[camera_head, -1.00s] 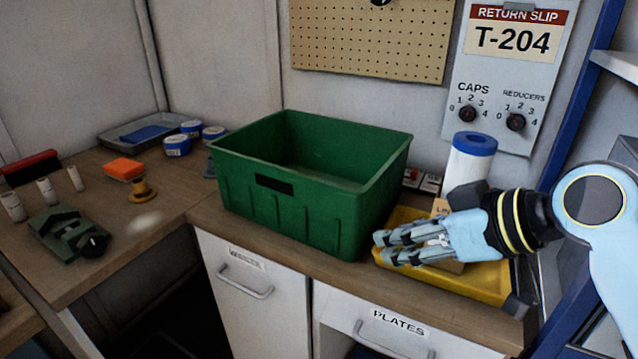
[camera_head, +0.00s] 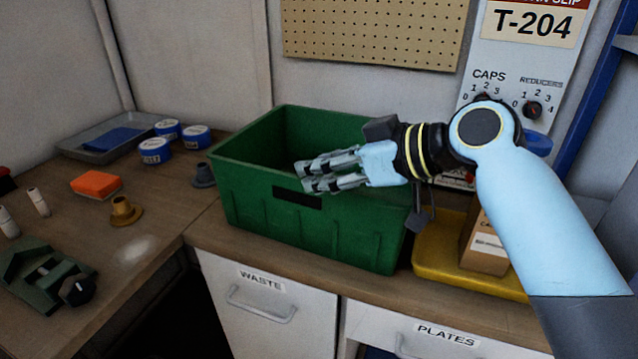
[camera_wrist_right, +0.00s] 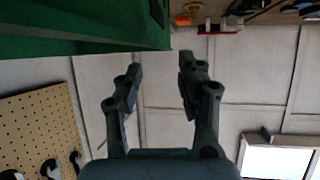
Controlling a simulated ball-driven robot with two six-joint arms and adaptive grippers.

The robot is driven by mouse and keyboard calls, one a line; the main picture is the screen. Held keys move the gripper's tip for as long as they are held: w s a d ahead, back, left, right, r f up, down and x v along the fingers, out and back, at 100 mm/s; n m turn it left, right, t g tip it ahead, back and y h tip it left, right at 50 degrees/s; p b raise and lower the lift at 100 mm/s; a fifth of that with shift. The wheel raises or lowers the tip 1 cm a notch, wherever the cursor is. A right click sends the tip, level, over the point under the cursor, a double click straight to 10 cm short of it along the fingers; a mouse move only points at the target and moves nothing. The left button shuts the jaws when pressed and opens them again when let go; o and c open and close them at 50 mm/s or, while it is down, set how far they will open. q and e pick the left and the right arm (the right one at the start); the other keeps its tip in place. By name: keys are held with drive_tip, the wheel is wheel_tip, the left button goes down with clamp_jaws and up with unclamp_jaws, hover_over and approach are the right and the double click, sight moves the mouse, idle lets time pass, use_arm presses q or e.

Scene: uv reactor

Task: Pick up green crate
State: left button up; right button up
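The green crate (camera_head: 350,237) stands upright on the wooden counter, open at the top, with a dark label slot on its front wall. My right gripper (camera_head: 302,177) comes in from the right and overlaps the crate's front wall and rim, hiding part of them. Its fingers point left. In the right wrist view the two fingers (camera_wrist_right: 161,68) are apart with nothing between them. The green crate wall (camera_wrist_right: 80,28) shows there at the upper left, beside the fingers. I cannot tell whether the hand touches the crate. My left gripper is not in view.
A yellow tray (camera_head: 440,262) with a cardboard box (camera_head: 484,240) stands right of the crate. Blue-lidded tubs (camera_head: 155,150), an orange block (camera_head: 96,184) and a green vise-like tool (camera_head: 40,275) are on the left. A pegboard (camera_head: 375,30) hangs behind.

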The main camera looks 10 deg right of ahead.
sight(285, 174)
drive_tip(key=x, duration=0.3)
drive_tip(key=shift+a, duration=0.1)
drive_tip(key=p+x, duration=0.1)
drive_tip(key=x, duration=0.3)
drive_tip(key=shift+w+f+p, duration=0.15)
drive_tip(key=shift+f+p, duration=0.1)
drive_tip(key=shift+p, duration=0.05)
drive_tip(key=shift+w+a+f, duration=0.3)
clamp_jaws()
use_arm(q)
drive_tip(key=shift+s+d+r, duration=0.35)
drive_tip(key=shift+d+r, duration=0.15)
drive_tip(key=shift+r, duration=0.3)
use_arm(e)
drive_tip(key=shift+r, duration=0.2)
